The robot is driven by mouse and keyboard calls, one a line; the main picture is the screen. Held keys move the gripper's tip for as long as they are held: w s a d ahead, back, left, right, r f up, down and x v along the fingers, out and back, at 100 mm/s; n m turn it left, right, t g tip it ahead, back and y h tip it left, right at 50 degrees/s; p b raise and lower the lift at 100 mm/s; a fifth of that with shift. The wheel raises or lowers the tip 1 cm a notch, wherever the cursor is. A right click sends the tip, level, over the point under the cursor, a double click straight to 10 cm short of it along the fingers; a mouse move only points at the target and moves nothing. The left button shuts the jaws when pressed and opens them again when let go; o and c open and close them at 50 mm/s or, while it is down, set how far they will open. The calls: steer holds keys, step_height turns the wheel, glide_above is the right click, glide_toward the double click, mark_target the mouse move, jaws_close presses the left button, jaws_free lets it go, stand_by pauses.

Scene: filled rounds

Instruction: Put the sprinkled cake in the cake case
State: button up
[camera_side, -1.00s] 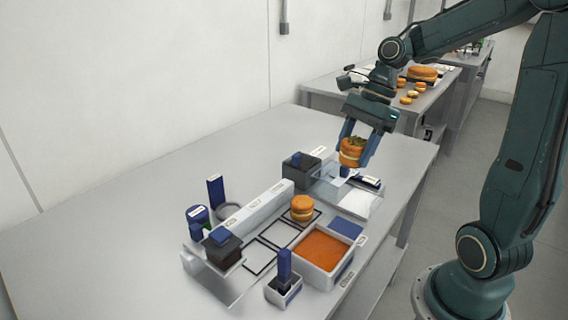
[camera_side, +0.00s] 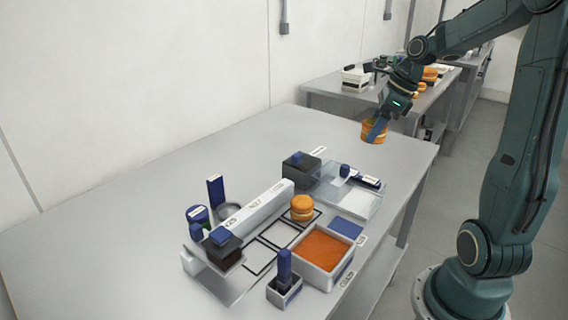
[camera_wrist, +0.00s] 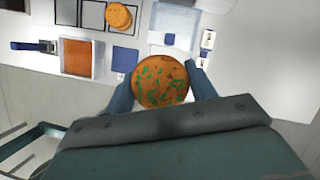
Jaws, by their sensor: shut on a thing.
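The sprinkled cake (camera_wrist: 160,82) is a round orange cake with green sprinkles on top. My gripper (camera_wrist: 160,90) is shut on it, one finger on each side. In the side view the cake (camera_side: 370,136) is held above the far right part of the table, and its sprinkles cannot be made out there. A clear case with a blue knob (camera_side: 345,170), apparently the cake case, stands on the table below and left of the cake. In the wrist view this case (camera_wrist: 172,22) lies just beyond the cake. Its inside is hard to make out.
A plain filled cake (camera_side: 302,208) sits on a grid of dark-outlined squares. Left of the case is a dark box with a blue knob (camera_side: 299,163). An orange-filled tray (camera_side: 322,250) and a blue pad (camera_side: 345,228) are nearer. The table's back left is clear.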

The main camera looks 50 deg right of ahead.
glide_above(356, 202)
steer(key=s, duration=0.1)
steer(key=f, duration=1.6)
steer(key=shift+s+d, duration=0.15)
steer(key=shift+d, duration=0.25)
steer(key=shift+f, duration=0.1)
steer(key=shift+f, duration=1.8)
steer(key=shift+f, duration=0.15)
steer(key=o, duration=0.7)
steer(key=shift+r, duration=0.25)
steer(key=shift+v, duration=5.95)
